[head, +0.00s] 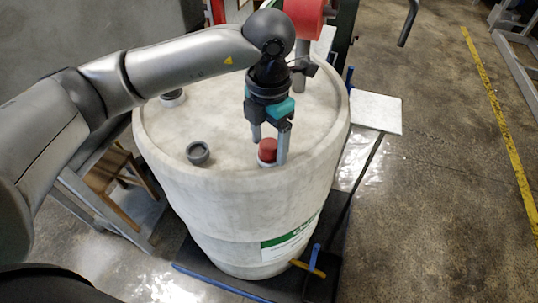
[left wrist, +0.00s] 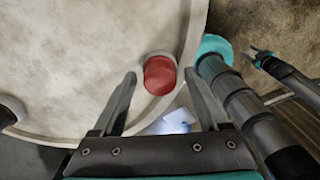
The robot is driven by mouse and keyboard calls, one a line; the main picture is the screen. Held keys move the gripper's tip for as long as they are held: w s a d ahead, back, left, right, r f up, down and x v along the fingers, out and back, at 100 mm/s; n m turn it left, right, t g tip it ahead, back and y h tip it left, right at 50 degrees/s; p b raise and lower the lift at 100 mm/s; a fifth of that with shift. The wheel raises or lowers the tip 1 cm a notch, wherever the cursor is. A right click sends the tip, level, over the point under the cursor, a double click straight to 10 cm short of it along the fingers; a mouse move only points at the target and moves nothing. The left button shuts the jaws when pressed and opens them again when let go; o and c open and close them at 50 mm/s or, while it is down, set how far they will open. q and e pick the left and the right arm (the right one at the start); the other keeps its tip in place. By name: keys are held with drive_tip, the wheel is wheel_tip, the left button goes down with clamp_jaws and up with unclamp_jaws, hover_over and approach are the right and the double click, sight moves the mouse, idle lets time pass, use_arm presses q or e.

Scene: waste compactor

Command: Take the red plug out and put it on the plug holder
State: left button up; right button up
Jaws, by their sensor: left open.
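The red plug (head: 267,150) sits upright in a pale collar near the front rim of the white drum (head: 180,115). My left gripper (head: 269,150) points down at the plug with its fingers open. In the left wrist view the red plug (left wrist: 159,76) shows between the two fingertips (left wrist: 160,76), with a gap on each side. I cannot tell which thing is the plug holder; a white flat plate (head: 376,111) stands out right of the drum. In the left wrist view, what looks like my right gripper (left wrist: 262,58) is small at the upper right.
A grey ring-shaped fitting (head: 198,153) is on the drum top left of the plug, and another dark fitting (head: 172,97) is farther back. Blue and yellow handles (head: 313,262) are at the drum's foot.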

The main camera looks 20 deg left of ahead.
use_arm(q)
drive_tip(key=shift+m, duration=0.5)
drive_tip(key=m+b, duration=0.3)
drive_tip(key=shift+f+m, duration=0.15)
drive_tip(key=shift+m, duration=0.25)
drive_tip(key=shift+r+m, duration=0.2)
drive_tip(key=shift+m, duration=0.4)
drive_tip(key=shift+c, duration=0.4)
clamp_jaws()
drive_tip(key=n, duration=0.5)
